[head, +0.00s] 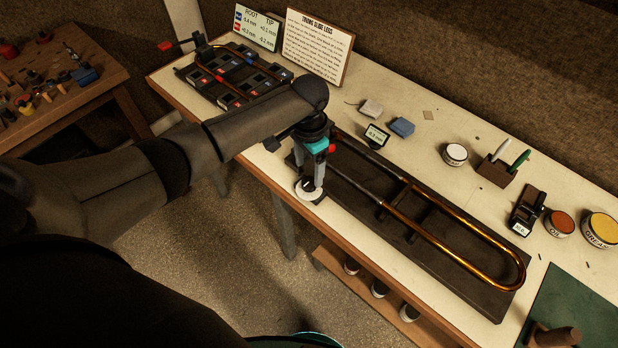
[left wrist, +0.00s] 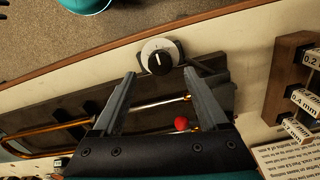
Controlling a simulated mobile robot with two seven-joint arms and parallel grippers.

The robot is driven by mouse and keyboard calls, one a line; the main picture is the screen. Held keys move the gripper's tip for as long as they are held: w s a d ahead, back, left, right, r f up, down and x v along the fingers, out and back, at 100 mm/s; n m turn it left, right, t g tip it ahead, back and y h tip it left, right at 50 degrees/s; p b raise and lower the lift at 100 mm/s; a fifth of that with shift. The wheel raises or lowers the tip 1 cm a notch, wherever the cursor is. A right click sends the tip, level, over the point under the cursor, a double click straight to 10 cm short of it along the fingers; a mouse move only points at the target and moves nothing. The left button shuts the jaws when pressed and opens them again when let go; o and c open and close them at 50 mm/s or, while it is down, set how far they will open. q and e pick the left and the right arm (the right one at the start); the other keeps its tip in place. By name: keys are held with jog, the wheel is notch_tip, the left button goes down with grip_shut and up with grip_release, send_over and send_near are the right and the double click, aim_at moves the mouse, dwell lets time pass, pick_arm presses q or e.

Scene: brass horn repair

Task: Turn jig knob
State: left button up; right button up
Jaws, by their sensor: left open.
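The jig knob (head: 303,193) is a white dial with a black grip at the near left end of the dark jig base (head: 455,275). It also shows in the left wrist view (left wrist: 160,57), its black grip bearing a pale pointer line. A brass slide (head: 462,217) lies on the jig. My left gripper (head: 311,184) is open and points down over the knob. In the left wrist view its fingertips (left wrist: 159,76) are spread to either side just short of the dial, with nothing between them. I cannot tell whether a finger touches the dial. My right gripper is not in view.
A small readout (head: 376,135) stands behind the jig, beside a blue block (head: 402,127). A tray of labelled blocks (head: 232,78) and two signs (head: 316,48) are at the far left. Tins (head: 560,223) and a pen holder (head: 494,172) stand right. A red ball (left wrist: 180,123) is near the gripper.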

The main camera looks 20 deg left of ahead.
aim_at(309, 181)
pick_arm(q)
jog(key=shift+f+b, duration=0.3)
jog(key=shift+f, duration=2.05)
grip_shut()
